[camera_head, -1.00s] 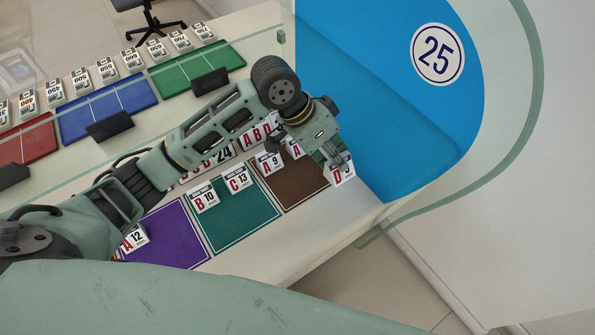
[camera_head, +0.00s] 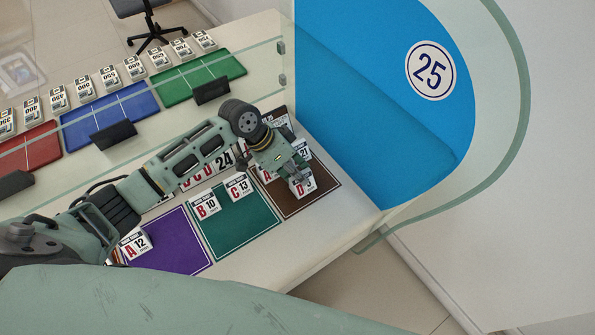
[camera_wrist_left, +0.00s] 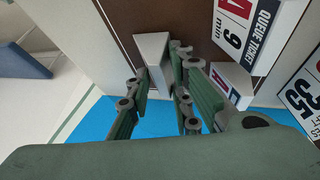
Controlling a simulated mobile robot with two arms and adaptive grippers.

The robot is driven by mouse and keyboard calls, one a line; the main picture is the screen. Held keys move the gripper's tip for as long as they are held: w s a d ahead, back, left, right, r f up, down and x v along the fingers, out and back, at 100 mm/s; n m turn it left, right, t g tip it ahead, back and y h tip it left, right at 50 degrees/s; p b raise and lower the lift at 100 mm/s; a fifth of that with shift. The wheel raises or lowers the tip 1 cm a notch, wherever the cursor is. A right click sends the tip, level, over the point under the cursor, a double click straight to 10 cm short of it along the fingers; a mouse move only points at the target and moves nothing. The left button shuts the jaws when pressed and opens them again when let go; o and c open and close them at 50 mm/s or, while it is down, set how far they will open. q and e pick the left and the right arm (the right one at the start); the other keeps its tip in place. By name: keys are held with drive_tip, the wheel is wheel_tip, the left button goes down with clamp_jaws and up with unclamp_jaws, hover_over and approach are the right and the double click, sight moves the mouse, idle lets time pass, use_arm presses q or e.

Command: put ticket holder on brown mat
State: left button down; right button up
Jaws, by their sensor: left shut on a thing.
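My left gripper (camera_head: 297,177) is shut on a white ticket holder (camera_head: 306,187) marked with a red D. The holder is over the brown mat (camera_head: 288,207), close to its surface; I cannot tell whether it touches. In the left wrist view the held holder (camera_wrist_left: 153,52) shows as a pale wedge between the fingers, with the brown mat (camera_wrist_left: 190,18) beyond it. My right gripper is not in view.
A green mat (camera_head: 240,222) bears B 10 (camera_head: 204,206) and C 13 (camera_head: 238,186) holders. A purple mat (camera_head: 170,240) lies further left with an A 12 holder (camera_head: 134,244). A blue panel (camera_head: 390,130) rises right of the brown mat. A glass screen runs behind.

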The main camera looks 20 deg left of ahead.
use_arm(q)
drive_tip(key=c, duration=1.8)
unclamp_jaws()
drive_tip(key=shift+f, duration=0.15)
drive_tip(key=shift+c, duration=0.2)
drive_tip(key=shift+o, duration=1.4)
drive_tip(key=shift+r, duration=0.25)
drive_tip(key=b+v, duration=0.1)
drive_tip(key=v, duration=1.1)
drive_tip(key=shift+f, duration=0.1)
